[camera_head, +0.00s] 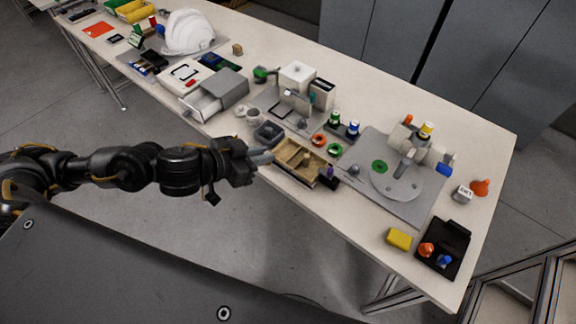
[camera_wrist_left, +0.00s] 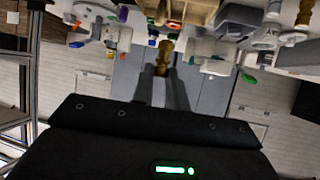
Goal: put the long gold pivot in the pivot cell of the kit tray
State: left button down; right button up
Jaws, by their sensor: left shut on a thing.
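My left gripper (camera_head: 266,157) is at the near edge of the table, beside the left end of the tan kit tray (camera_head: 281,168). In the left wrist view the gripper (camera_wrist_left: 165,66) is shut on the long gold pivot (camera_wrist_left: 166,46), which sticks out beyond the fingertips. The tan tray (camera_wrist_left: 188,12) shows past it, apart from the pivot. The tray has several compartments; which one is the pivot cell I cannot tell. In the head view the pivot is too small to make out. My right gripper is not in view.
A dark grey open bin (camera_head: 268,133) stands just behind the gripper. A grey drawer box (camera_head: 222,89) is to the left. Orange (camera_head: 318,140) and green (camera_head: 335,150) rings lie behind the tray. A grey board with a round plate (camera_head: 397,187) is to the right.

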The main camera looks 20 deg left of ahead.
aim_at(287, 165)
pick_arm(q)
jog(key=x, duration=0.5)
jog(key=shift+w+a+f, duration=0.1)
jog(key=shift+w+a, duration=0.1)
jog(key=shift+w, duration=0.15)
jog(key=w+f, duration=0.1)
jog(key=f, duration=0.1)
jog(key=w+d+f+b, duration=0.1)
jog(key=w, duration=0.1)
jog(key=shift+d+f, duration=0.15)
jog(key=shift+f, duration=0.25)
jog(key=shift+w+d+f, duration=0.2)
jog(key=shift+w+f, duration=0.25)
jog(key=shift+f, duration=1.75)
jog(key=shift+b, duration=0.3)
jog(key=c, duration=1.4)
grip_release()
jog(key=shift+f, duration=0.1)
